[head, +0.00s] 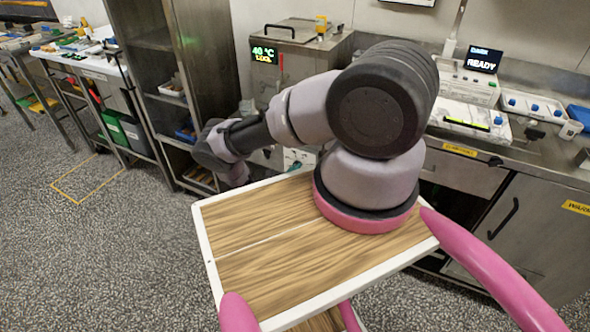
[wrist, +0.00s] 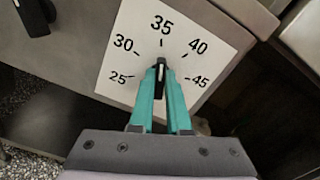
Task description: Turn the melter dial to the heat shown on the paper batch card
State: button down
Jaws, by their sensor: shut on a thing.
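The melter dial (wrist: 160,68) is a small black knob with a white pointer mark, on a white scale plate (wrist: 205,50) marked 25, 30, 35, 40 and 45. The pointer stands upright in the wrist view, at or very near 35. My gripper (wrist: 161,76) has teal fingers shut on the dial from both sides, and they cover its lower part. In the head view the melter (head: 300,45) is a steel box whose display (head: 264,54) reads 40 °C, with a smaller yellow line too small to read surely. I cannot make out a paper batch card.
Another dark knob (wrist: 35,15) sits at the upper left of the wrist view. A steel rack (head: 150,60) stands left of the melter. The counter on the right holds a device with a READY screen (head: 482,61) and white trays (head: 475,122). Speckled floor lies open at left.

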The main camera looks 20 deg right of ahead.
jog(key=shift+w+a+f+n, duration=0.1)
jog(key=shift+n, duration=2.45)
jog(key=shift+a+f+n, duration=0.1)
jog(key=shift+n, duration=2.45)
jog(key=c, duration=0.9)
grip_release()
jog(key=shift+d, duration=0.1)
jog(key=v, duration=1.1)
